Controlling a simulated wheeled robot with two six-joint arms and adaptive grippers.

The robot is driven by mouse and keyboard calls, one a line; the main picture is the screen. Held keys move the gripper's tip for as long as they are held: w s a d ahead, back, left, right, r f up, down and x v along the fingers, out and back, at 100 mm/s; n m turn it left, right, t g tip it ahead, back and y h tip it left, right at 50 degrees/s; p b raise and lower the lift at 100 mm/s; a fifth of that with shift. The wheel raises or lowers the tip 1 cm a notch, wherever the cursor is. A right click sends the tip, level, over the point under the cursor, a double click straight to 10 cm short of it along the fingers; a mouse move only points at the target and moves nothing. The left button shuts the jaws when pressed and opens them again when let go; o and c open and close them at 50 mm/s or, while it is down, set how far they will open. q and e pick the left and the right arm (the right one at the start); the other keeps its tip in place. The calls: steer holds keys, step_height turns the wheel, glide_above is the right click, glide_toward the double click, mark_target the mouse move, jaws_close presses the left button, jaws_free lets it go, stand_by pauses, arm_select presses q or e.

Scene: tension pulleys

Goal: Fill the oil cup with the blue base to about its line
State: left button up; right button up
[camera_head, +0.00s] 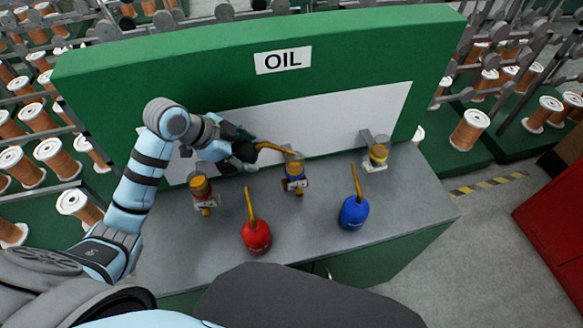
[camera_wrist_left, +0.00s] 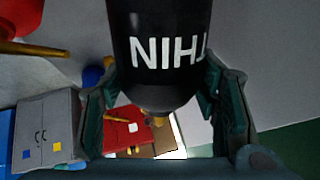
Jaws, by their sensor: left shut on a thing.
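The oil cup with the blue base (camera_head: 295,171) is the middle one of three cups along the grey bench. It has an amber body; its oil level and line are too small to read. My left gripper (camera_head: 236,143) is shut on a black oil can (camera_head: 245,152), whose brass spout (camera_head: 273,147) points right, with its tip at or just above the blue-based cup's top. In the left wrist view the gripper's fingers (camera_wrist_left: 162,100) flank the black can (camera_wrist_left: 160,45), which carries white lettering that reads THIN upside down. I cannot see oil flowing. My right gripper is not in view.
A red oil can (camera_head: 256,236) and a blue oil can (camera_head: 354,212) stand on the bench front. Another cup (camera_head: 202,191) is at left, one (camera_head: 377,155) at right. A green panel with an OIL sign (camera_head: 283,60) stands behind.

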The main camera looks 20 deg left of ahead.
mark_target(249, 144)
arm_select(q)
steer(key=shift+r, duration=0.15)
steer(key=shift+w+d+r+y+p, duration=0.1)
steer(key=shift+r+y+p, duration=0.45)
steer(key=shift+p, duration=0.7)
steer(key=shift+g, duration=0.3)
stand_by(0.5)
steer(key=shift+d+r+y+p, duration=0.1)
steer(key=shift+r+y+p, duration=0.2)
steer(key=shift+p, duration=0.65)
stand_by(0.5)
steer(key=shift+w+d+r+g+y+p, duration=0.15)
steer(key=shift+r+g+y+p, duration=0.25)
steer(key=shift+p, duration=0.5)
stand_by(3.4)
